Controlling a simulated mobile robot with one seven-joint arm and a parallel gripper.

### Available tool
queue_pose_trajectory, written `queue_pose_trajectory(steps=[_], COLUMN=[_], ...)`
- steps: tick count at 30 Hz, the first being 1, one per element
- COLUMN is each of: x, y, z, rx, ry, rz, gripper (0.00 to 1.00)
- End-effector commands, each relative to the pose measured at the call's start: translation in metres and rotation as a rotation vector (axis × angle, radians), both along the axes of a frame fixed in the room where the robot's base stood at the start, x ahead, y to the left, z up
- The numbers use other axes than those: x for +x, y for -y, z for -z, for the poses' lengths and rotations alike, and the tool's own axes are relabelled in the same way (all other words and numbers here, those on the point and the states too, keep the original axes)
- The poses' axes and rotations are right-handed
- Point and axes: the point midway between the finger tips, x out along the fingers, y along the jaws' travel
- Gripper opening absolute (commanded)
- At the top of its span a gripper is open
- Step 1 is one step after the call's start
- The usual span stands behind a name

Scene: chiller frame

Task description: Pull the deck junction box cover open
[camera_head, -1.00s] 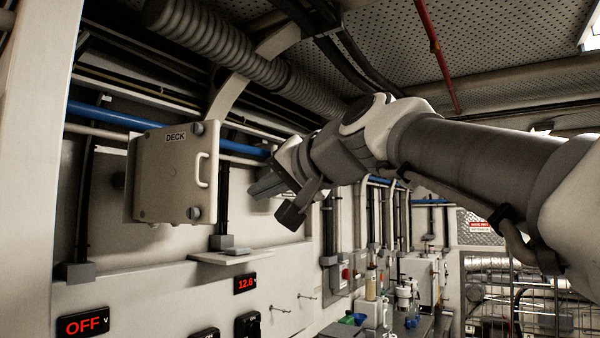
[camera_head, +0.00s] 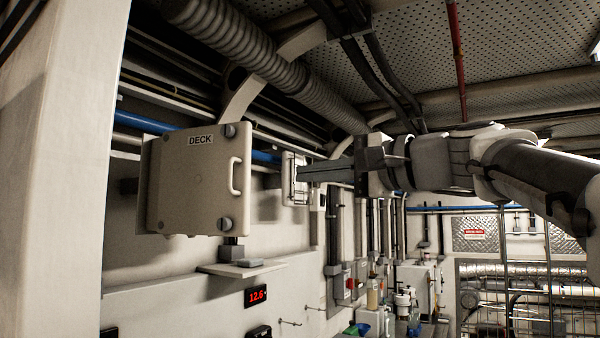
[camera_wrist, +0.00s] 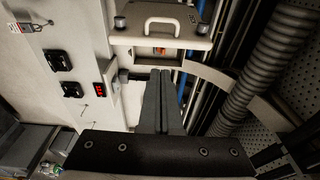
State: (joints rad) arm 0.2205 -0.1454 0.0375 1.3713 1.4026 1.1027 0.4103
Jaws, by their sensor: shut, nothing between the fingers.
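The deck junction box cover (camera_head: 190,190) is a cream square panel marked DECK, with a pale handle (camera_head: 235,176) on its right side and dark round fasteners at its corners.
A small shelf (camera_head: 243,269) juts from the wall below the box. A ribbed duct (camera_head: 265,65) and a blue pipe (camera_head: 265,157) run above and behind. A white frame (camera_head: 289,190) on the wall lies behind my fingertips. A pale pillar (camera_head: 65,180) stands at left.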

Motion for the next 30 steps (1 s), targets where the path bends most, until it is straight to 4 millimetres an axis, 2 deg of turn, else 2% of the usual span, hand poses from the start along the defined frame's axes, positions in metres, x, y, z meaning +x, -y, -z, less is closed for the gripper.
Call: queue_pose_trajectory(steps=[12,19,30], x=[0.055,0.034,0.028], y=[-0.068,-0.093,-0.102], z=[-0.004,-0.002,-0.001], rx=[-0.002,-0.003,-0.001], ry=[-0.003,0.002,0.000], rz=[-0.003,-0.001,-0.006], gripper=[0.00,0.00,0.00])
